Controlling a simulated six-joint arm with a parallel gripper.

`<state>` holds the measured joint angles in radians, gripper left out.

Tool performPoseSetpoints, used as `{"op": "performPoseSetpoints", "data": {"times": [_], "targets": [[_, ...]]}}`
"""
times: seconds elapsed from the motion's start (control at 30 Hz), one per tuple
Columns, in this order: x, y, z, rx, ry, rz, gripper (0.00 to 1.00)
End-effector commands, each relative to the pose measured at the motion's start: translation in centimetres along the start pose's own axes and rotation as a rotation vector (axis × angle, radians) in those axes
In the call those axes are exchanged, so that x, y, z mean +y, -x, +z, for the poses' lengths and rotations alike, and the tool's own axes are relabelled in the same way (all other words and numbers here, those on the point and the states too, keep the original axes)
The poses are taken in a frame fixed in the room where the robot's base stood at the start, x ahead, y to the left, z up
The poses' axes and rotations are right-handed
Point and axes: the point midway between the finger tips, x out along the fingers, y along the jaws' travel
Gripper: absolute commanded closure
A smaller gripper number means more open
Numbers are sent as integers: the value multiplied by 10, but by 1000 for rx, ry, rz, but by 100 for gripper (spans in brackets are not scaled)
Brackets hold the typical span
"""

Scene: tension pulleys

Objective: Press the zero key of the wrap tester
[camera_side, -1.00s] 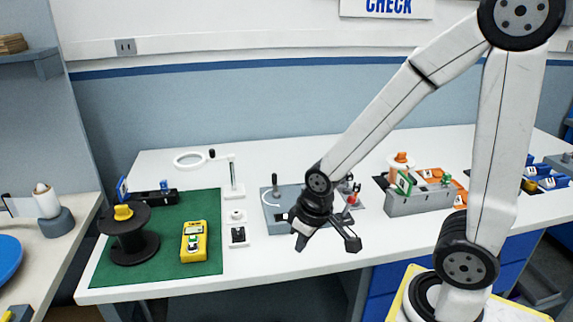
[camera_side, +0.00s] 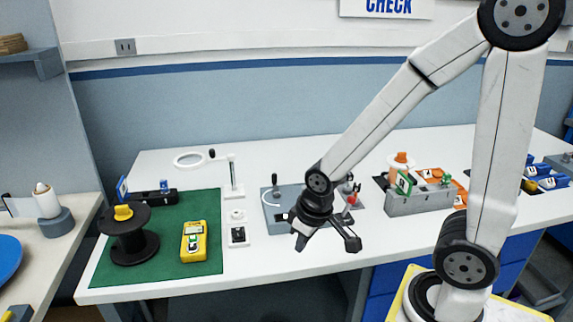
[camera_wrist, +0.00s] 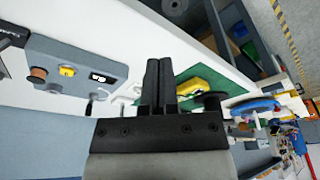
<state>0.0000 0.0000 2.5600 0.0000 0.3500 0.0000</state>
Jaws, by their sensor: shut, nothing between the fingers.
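My gripper (camera_wrist: 160,66) is shut and empty; its two dark fingers lie side by side in the wrist view. In the side view my gripper (camera_side: 320,222) hangs above the front of the white table, in front of a grey base plate (camera_side: 275,214) and hiding part of it. In the wrist view a grey panel (camera_wrist: 48,52) with a small display (camera_wrist: 104,78), a brown knob and a yellow part lies left of the fingers, apart from them. I cannot tell for sure that this panel is the wrap tester. No zero key can be made out.
A yellow meter (camera_side: 194,243) and a black spool (camera_side: 133,247) stand on a green mat (camera_side: 213,204) at left. A magnifier stand (camera_side: 232,176) is behind. A grey box fixture (camera_side: 408,204) stands to the right. The table front edge is clear.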

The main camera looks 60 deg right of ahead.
Motion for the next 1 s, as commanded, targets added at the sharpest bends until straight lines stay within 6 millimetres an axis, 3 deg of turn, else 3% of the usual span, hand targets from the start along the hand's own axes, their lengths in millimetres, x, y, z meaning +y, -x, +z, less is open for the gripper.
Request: {"op": "performPoseSetpoints", "data": {"times": [0.33,0.53,0.77,1.0], "targets": [[1,0,0,-2,-15,-2,100],[9,-1,-3,-20,-120,-14,100],[29,-3,-11,-63,-400,-61,100],[57,-4,-26,-104,-785,-156,100]]}}
